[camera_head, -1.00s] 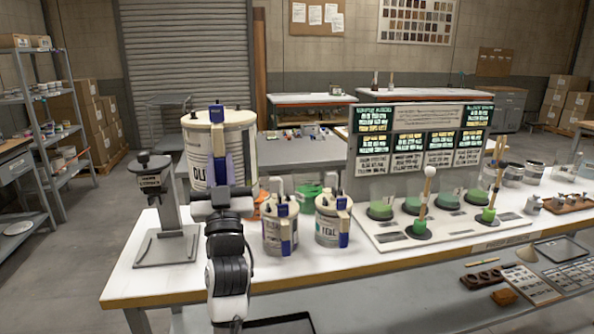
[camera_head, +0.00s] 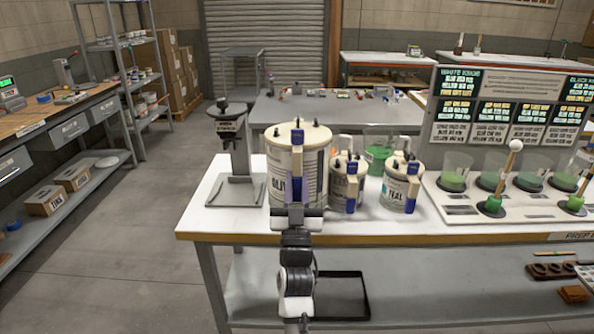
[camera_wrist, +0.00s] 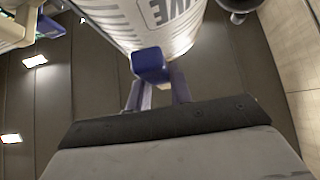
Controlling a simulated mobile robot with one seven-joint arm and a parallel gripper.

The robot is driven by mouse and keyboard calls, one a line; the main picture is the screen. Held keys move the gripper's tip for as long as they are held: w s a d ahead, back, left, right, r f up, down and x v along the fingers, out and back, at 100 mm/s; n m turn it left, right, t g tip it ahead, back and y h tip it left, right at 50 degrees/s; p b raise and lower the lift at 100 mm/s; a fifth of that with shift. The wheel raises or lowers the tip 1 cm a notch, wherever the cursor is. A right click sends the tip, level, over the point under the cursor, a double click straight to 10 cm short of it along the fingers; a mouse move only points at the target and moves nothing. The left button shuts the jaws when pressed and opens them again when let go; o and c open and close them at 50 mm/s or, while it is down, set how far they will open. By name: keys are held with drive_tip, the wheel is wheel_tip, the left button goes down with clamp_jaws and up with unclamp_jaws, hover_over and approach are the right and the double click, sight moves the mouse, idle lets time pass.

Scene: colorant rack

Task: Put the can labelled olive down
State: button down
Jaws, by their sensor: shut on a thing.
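The olive can (camera_head: 283,178), large and white with a cream lid, stands upright at the front of the white worktop in the head view. Its partly hidden label reads "OLIV". My gripper (camera_head: 297,197) is shut on its blue handle, in front of the can. The can's base is partly hidden, so I cannot tell whether it touches the worktop. In the wrist view, the can (camera_wrist: 125,20) fills the top, with "IVE" showing, and my gripper's fingers (camera_wrist: 158,95) meet at the blue handle.
A smaller can (camera_head: 347,183) and the teal can (camera_head: 399,190) stand close on the right. A grey stand (camera_head: 236,190) is on the left. Green beakers (camera_head: 455,172) sit farther right. The white worktop (camera_head: 215,215) is bare at its front left corner.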

sight(297, 200)
drive_tip(key=shift+s+f, duration=0.2)
drive_tip(key=shift+f, duration=1.6)
drive_tip(key=c, duration=1.6)
unclamp_jaws()
drive_tip(key=shift+w+f, duration=0.15)
drive_tip(key=shift+f, duration=0.25)
drive_tip(key=o, duration=0.3)
drive_tip(key=shift+o, duration=0.2)
drive_tip(key=shift+r, duration=0.15)
